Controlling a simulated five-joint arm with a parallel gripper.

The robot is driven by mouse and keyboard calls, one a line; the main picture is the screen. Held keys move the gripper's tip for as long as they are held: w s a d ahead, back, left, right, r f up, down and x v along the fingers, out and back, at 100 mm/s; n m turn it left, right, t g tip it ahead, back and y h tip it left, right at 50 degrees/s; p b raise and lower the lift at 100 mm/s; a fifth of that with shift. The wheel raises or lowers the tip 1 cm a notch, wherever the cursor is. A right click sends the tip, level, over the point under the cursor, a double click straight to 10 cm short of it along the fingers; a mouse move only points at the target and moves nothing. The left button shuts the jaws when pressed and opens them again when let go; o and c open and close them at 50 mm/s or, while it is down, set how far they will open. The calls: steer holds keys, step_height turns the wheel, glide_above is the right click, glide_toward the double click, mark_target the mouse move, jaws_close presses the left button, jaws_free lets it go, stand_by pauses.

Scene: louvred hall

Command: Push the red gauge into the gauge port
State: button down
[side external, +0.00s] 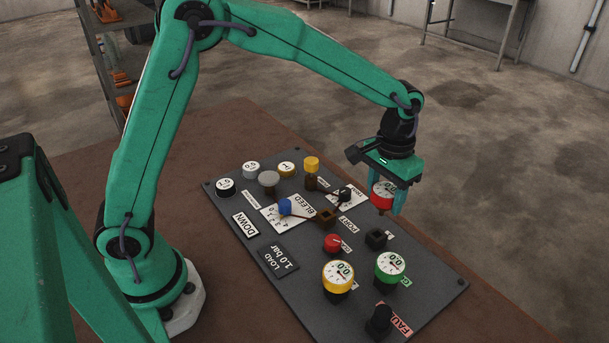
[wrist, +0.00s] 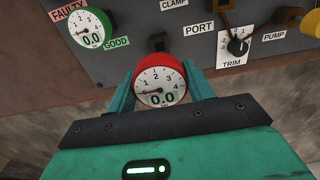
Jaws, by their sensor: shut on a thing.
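The red gauge (side external: 382,191) has a white dial reading 0.0. My gripper (side external: 388,203) is shut on it and holds it above the far right side of the dark panel, apart from the surface. In the wrist view the red gauge (wrist: 160,86) sits between the two green fingers, its dial facing the camera. The gauge is to the right of this socket in the side view.
The trim knob (side external: 345,193) and yellow-capped pump (side external: 311,165) stand near the port. A red knob (side external: 332,242), dark square block (side external: 376,239), green gauge (side external: 390,265) and yellow gauge (side external: 338,275) stand nearer the front. A blue bleed knob (side external: 285,206) is left of the port.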

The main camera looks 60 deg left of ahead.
steer(key=s+a+r, duration=0.1)
steer(key=s+a, duration=0.4)
steer(key=a, duration=0.6)
steer(key=shift+s+a+r, duration=0.15)
steer(key=shift+a+r, duration=0.05)
steer(key=shift+a, duration=0.05)
steer(key=shift+f, duration=0.1)
glide_above(326, 219)
steer(key=w+a, duration=0.1)
steer(key=shift+a+f, duration=0.15)
steer(key=shift+f, duration=3.1)
steer(key=shift+f, duration=1.3)
steer(key=c, duration=0.5)
jaws_free()
